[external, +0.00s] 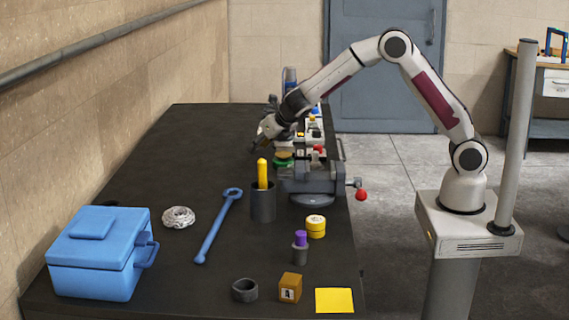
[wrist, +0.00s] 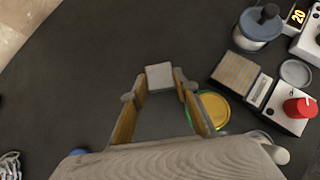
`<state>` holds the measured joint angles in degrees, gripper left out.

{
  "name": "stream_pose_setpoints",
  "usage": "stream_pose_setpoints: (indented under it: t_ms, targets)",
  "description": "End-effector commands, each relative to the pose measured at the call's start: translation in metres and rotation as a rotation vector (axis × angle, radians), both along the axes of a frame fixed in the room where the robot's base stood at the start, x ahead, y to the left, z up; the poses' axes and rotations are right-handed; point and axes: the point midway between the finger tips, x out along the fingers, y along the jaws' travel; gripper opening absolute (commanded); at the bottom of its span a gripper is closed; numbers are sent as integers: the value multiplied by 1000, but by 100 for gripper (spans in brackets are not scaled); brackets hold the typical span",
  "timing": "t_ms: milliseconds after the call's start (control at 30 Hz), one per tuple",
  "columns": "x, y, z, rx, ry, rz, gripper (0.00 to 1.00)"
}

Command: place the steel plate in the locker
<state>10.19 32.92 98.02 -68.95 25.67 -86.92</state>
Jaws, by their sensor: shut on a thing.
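My gripper (external: 262,139) is above the far part of the dark table, left of the grey press machine. In the wrist view, its fingers (wrist: 160,80) are closed on a small light grey square piece (wrist: 159,76), which I take for the steel plate. The piece is held at the fingertips, and only its pale face shows. In the external view it is too small to make out. No thing is clearly recognisable as the locker; a blue-grey metal door (external: 375,60) stands behind the table, and a blue lidded box (external: 97,270) stands at the front left.
A dark cup (external: 263,206) with a yellow stick, a blue wrench (external: 217,228), a white coil (external: 179,217) and small blocks occupy the front. The table's far left is clear.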

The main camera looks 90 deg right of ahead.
Motion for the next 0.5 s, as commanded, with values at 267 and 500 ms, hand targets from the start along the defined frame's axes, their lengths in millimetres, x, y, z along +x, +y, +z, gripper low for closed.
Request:
stream_pose_setpoints:
  t_ms: [267,500]
  targets:
    - [1,0,-14,0,-2,0,1]
    - [1,0,-14,0,-2,0,1]
